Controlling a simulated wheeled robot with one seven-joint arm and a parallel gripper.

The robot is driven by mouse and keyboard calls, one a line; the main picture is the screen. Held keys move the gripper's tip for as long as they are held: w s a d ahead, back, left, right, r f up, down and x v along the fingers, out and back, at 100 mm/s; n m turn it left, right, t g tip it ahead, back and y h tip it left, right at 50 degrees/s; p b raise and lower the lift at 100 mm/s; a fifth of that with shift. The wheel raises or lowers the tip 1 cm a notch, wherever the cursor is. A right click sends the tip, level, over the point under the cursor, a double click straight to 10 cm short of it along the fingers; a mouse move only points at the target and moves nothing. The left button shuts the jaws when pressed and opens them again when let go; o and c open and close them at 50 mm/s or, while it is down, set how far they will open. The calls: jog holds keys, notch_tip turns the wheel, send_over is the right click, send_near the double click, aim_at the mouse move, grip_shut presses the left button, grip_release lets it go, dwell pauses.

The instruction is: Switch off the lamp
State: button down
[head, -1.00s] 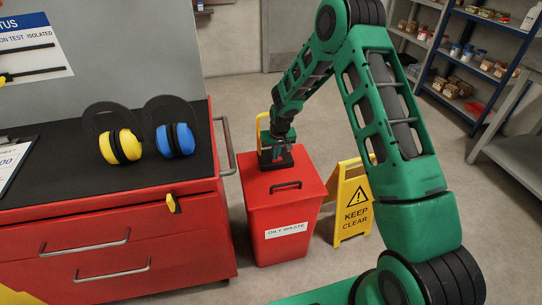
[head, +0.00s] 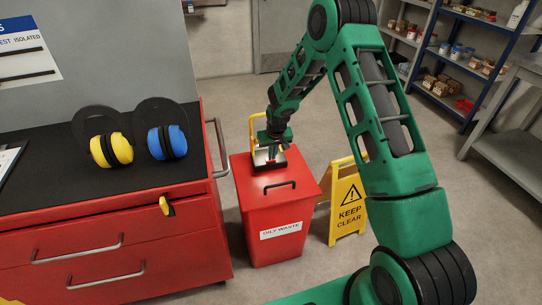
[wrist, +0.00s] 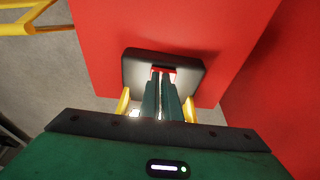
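The lamp (head: 261,160) stands on the lid of the red oily waste bin (head: 262,213). It has a dark body, a yellow frame and a pale bright patch. In the wrist view its dark housing (wrist: 190,68) carries a small red switch (wrist: 164,69). White glow shows beside my fingers near the housing's lower edge. My gripper (wrist: 162,76) has its two fingers close together, with nothing between them, and the tips overlap the red switch in view. I cannot tell whether they touch it. In the head view my gripper (head: 278,143) is right at the lamp, partly hiding it.
A red tool cabinet (head: 110,230) with yellow and blue ear defenders (head: 167,141) stands left of the bin. A yellow keep-clear sign (head: 348,205) stands close on the bin's right. Shelves (head: 470,55) and a grey bench (head: 510,150) are at the right.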

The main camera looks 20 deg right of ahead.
jog(key=shift+d, duration=0.15)
jog(key=shift+r, duration=0.2)
jog(key=w+v, duration=0.1)
jog(key=v, duration=1.2)
jog(key=shift+a+r, duration=0.25)
jog(key=shift+r, duration=0.05)
jog(key=shift+s+d+r+y, duration=0.1)
jog(key=shift+s+d+y, duration=0.05)
jog(key=shift+y, duration=0.15)
